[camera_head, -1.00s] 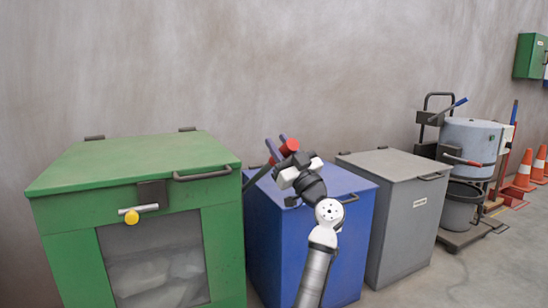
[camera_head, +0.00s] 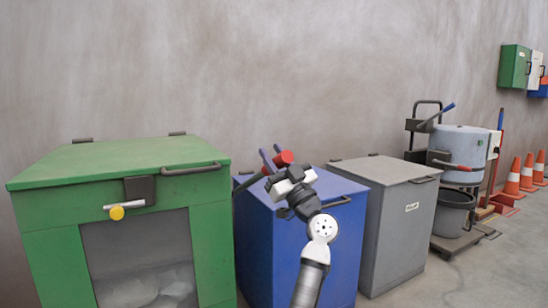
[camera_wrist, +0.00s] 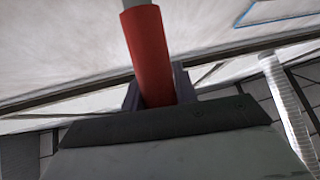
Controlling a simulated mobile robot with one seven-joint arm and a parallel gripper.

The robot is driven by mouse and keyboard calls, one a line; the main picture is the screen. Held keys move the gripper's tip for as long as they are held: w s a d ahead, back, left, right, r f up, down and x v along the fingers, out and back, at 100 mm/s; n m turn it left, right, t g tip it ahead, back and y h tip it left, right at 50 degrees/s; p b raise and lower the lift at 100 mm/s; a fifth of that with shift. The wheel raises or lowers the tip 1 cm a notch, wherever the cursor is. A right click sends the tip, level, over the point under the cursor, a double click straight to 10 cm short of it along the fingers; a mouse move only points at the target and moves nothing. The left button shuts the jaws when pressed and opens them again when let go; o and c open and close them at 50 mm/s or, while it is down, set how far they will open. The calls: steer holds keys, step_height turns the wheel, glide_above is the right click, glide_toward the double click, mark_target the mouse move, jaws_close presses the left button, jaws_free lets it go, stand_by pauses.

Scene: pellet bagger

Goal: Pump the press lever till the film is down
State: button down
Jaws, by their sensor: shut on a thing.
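The green press box (camera_head: 55,240) stands at the left with a hinged lid. Through its front window, crumpled whitish film (camera_head: 150,288) shows in the lower part. A dark lever with a red grip (camera_head: 284,158) rises near the right side of the box; its lower end is hidden. My gripper (camera_head: 274,162) is shut on the red grip, above the blue bin. In the wrist view the red grip (camera_wrist: 147,50) runs down between my dark fingers, with a grey end beyond it.
A yellow-knobbed latch (camera_head: 117,213) sits on the green box's front. The blue bin (camera_head: 265,255) and a grey bin (camera_head: 405,225) stand to the right. Farther right are a grey drum machine (camera_head: 460,145) and orange cones (camera_head: 513,178). The wall is close behind.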

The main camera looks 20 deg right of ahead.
steer(key=c, duration=1.1)
jaws_free()
step_height(320, 180, up, 20)
steer(key=p, duration=0.6)
steer(key=s+r+b+v, duration=0.2)
steer(key=b+v, duration=0.5)
steer(key=v, duration=0.8)
steer(key=shift+s+b, duration=0.2)
steer(key=shift+b, duration=0.15)
steer(key=shift+d, duration=0.15)
